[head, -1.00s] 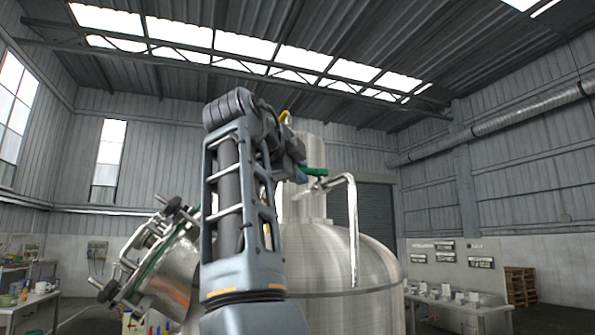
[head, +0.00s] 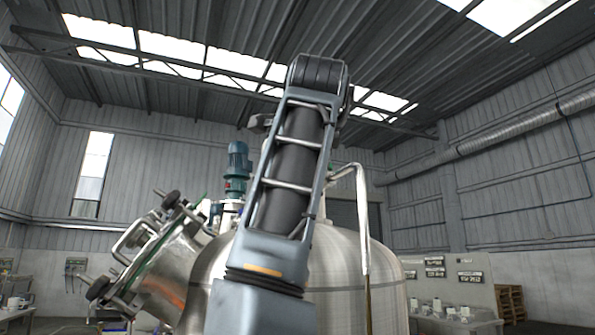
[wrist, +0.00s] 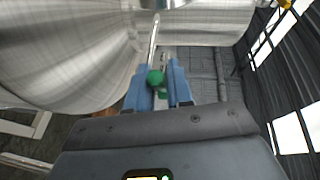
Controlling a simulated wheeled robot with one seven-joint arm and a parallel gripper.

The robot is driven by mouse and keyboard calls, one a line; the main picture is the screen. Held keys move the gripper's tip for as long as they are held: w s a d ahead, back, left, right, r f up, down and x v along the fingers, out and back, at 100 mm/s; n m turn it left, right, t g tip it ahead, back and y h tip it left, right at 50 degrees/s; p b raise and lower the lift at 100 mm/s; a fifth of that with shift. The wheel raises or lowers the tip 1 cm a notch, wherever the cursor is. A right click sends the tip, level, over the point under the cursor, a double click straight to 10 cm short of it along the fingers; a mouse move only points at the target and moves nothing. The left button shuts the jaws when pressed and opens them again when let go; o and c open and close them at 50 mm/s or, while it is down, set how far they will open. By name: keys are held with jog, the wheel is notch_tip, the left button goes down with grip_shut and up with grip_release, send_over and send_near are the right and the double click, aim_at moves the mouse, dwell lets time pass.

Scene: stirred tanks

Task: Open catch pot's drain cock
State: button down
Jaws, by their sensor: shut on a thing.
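In the wrist view my gripper (wrist: 159,82) has its two blue fingers on either side of a green handle (wrist: 155,77) and is shut on it. A thin steel pipe (wrist: 150,42) runs beyond the handle, beside large steel vessel walls. In the head view my arm hides the gripper and the handle. A bent steel spout pipe (head: 363,220) comes out from behind my arm and hangs down in front of a large domed steel vessel (head: 385,270). A thin brown streak (head: 368,300) shows below the pipe's end. I cannot tell which vessel is the catch pot.
A tilted steel vessel with a clamped lid (head: 150,260) stands at the left. A blue motor (head: 237,165) rises behind my arm. A bench with small items (head: 455,318) and wooden pallets (head: 510,300) are at the right.

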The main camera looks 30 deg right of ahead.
jog(key=shift+s+d+n+t+y, duration=0.15)
jog(key=shift+s+n+t+y, duration=0.15)
jog(key=shift+n+y, duration=0.55)
jog(key=shift+s+d+n+t+y, duration=0.1)
jog(key=shift+s+n+t+y, duration=0.35)
jog(key=shift+y, duration=0.6)
jog(key=shift+w, duration=0.2)
jog(key=shift+f, duration=0.1)
jog(key=c, duration=1.1)
grip_release()
jog(key=b+v, duration=0.2)
jog(key=v, duration=0.5)
jog(key=shift+s, duration=0.4)
